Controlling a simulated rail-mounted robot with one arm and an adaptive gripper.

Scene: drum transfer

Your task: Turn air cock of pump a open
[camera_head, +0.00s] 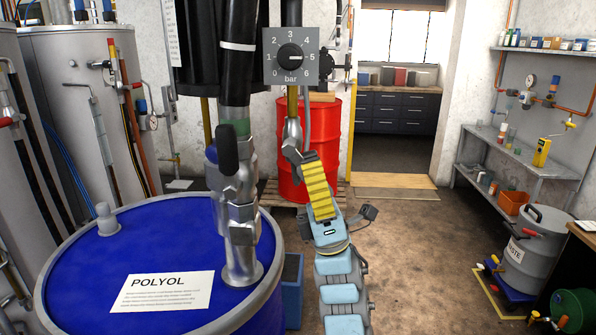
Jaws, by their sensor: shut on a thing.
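The air cock (292,136) is a metal fitting on the air line below a grey dial plate. The pump (240,195) stands upright in the blue POLYOL drum (70,265), left of my gripper. The dial (290,57) is marked 0 to 6 bar, and its white mark points right, near 5.
A red drum (322,125) stands on a pallet behind my gripper. Grey tanks (85,60) with pipes line the left. Shelves (520,165) and a WASTE can (530,245) are at the right. The floor (420,250) right of my arm is clear.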

